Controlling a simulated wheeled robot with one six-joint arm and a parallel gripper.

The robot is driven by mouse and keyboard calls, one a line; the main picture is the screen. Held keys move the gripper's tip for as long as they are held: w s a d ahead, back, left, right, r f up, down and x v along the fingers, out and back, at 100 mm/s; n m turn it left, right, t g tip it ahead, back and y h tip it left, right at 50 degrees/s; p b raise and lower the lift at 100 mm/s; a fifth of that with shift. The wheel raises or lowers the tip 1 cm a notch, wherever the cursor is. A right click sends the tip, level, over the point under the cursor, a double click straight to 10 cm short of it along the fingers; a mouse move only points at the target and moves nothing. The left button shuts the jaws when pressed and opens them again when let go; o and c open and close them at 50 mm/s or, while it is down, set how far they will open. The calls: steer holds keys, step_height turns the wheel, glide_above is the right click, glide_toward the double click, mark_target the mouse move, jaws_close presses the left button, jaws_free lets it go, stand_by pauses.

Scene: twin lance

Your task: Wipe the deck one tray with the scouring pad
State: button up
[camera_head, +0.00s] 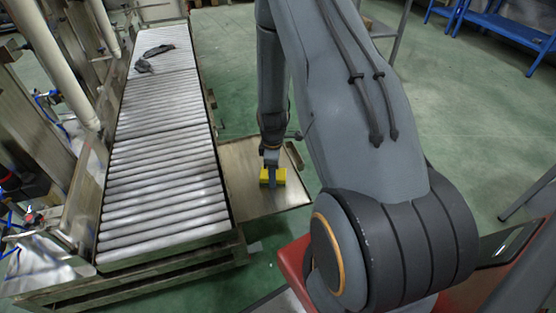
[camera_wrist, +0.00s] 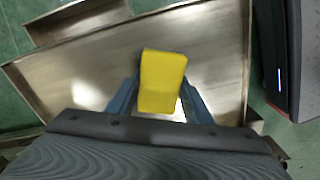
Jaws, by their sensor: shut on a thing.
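The yellow scouring pad (camera_head: 272,176) is between the fingers of my gripper (camera_head: 270,170), which is shut on it. In the wrist view the pad (camera_wrist: 162,80) sits between the two blue fingers of my gripper (camera_wrist: 158,100). The metal tray (camera_head: 245,195) lies under the pad, beside the roller conveyor. In the wrist view the tray's bare surface (camera_wrist: 100,70) fills most of the picture, with a raised rim. I cannot tell whether the pad touches the tray.
The roller conveyor (camera_head: 165,165) runs along the tray's left side. Dark items (camera_head: 150,56) lie on its far end. Blue benches (camera_head: 500,25) stand at the back right. Green floor (camera_head: 455,110) is open to the right of my arm.

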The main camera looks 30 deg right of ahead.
steer(key=shift+s+r+p, duration=0.2)
steer(key=shift+r+p, duration=0.15)
step_height(320, 180, up, 2)
steer(key=shift+w+p, duration=0.1)
steer(key=shift+p, duration=0.2)
steer(key=shift+r+p, duration=2.3)
steer(key=shift+r, duration=0.45)
